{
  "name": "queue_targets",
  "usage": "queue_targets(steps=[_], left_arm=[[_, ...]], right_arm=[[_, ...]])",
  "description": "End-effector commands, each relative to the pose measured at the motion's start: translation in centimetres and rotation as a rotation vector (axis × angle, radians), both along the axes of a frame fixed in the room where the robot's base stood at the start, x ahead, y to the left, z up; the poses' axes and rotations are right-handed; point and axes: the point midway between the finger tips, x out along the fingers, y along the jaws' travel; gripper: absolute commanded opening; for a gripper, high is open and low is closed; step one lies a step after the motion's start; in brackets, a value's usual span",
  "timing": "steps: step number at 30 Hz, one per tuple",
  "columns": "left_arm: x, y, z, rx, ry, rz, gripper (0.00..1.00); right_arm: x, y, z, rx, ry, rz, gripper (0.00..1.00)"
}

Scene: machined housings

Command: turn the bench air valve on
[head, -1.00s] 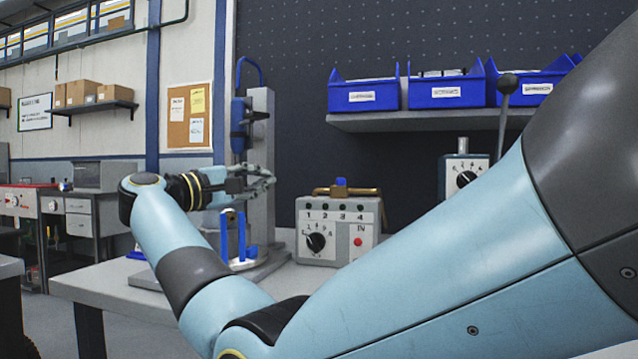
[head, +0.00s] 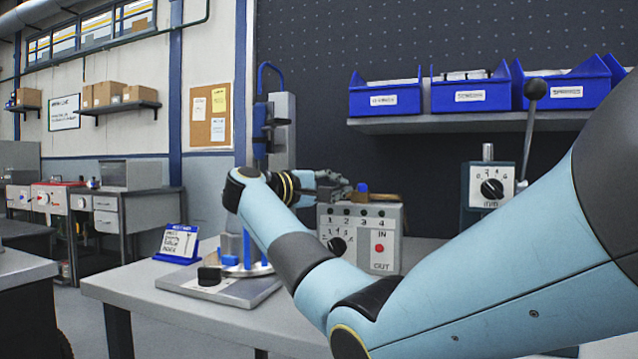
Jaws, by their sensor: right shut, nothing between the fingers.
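The brass valve (head: 385,197) with its small blue handle (head: 362,187) sits on top of a grey control box (head: 390,222). The box has numbers 1 to 4, a black selector knob (head: 337,246), a red button (head: 379,248) and IN and OUT labels. My right gripper (head: 344,188) is shut and empty, just left of the blue handle, and hides the valve's left end. I cannot tell whether it touches the valve. My left gripper is not in view.
A grey column press (head: 282,135) stands behind my right wrist. A blue sign stand (head: 178,243) is on the bench at left. Blue bins (head: 385,98) line a shelf above. A second dial box (head: 491,186) stands to the right. The bench front left (head: 140,290) is clear.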

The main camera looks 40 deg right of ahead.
Motion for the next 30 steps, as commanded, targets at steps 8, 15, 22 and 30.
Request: queue_targets(steps=[8, 15, 22, 30], left_arm=[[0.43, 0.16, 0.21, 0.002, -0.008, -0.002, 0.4], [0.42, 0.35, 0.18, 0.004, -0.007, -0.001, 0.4], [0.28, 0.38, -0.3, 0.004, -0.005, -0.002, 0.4], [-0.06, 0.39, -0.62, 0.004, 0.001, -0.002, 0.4]], right_arm=[[-0.6, -0.48, -0.04, -0.001, 0.001, 0.0, 0.0], [-0.57, -0.46, -0.07, -0.001, 0.001, 0.002, 0.0], [-0.39, -0.42, -0.23, -0.001, 0.002, 0.045, 0.0], [-0.18, -0.42, -0.16, -0.001, 0.001, 0.084, 0.0]])
